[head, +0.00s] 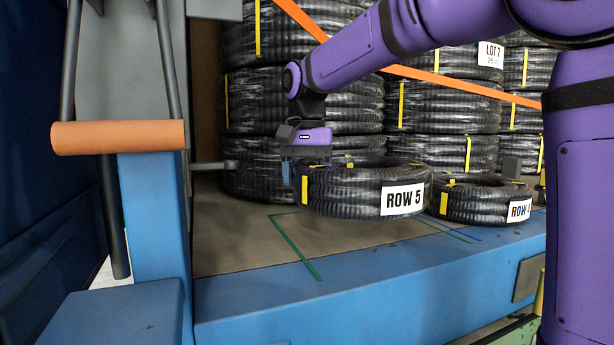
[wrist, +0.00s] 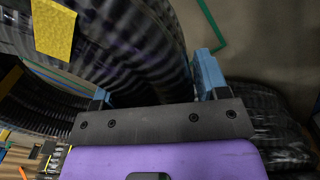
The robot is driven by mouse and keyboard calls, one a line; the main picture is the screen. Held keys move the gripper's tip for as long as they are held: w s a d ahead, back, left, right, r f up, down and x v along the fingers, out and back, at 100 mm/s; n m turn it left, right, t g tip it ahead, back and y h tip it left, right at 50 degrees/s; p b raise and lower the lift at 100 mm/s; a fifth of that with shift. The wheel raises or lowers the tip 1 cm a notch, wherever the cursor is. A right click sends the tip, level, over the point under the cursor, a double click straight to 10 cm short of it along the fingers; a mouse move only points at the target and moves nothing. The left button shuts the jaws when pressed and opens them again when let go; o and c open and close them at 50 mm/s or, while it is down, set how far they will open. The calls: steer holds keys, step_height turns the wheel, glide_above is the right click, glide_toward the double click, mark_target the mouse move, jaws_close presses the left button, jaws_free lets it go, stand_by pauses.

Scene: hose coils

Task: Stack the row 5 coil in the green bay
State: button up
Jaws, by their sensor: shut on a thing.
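The black ribbed coil with a white ROW 5 label (head: 350,190) and yellow tape bands is in the middle of the head view. My gripper (head: 296,178) is shut on the left side of its ring wall. In the wrist view the coil (wrist: 120,60) passes between my blue fingers (wrist: 152,88). The green bay outline (head: 298,250) is on the deck below and in front of the coil; a green corner also shows in the wrist view (wrist: 212,25). The coil hides the rest of the outline. I cannot tell whether its underside touches the deck.
A second coil labelled ROW, its number unclear (head: 480,203), lies close to the right, near blue lines. Tall coil stacks (head: 440,105) with orange straps stand behind. A blue post with an orange pad (head: 118,137) stands left. The deck front (head: 250,255) is clear.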

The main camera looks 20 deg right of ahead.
steer(key=shift+f, duration=2.3)
steer(key=shift+f, duration=0.65)
stand_by(1.1)
steer(key=o, duration=1.8)
steer(key=shift+c, duration=0.2)
steer(key=shift+f, duration=0.1)
steer(key=shift+r, duration=0.2)
steer(key=shift+r, duration=3.35)
step_height(320, 180, up, 11)
steer(key=shift+f, duration=0.1)
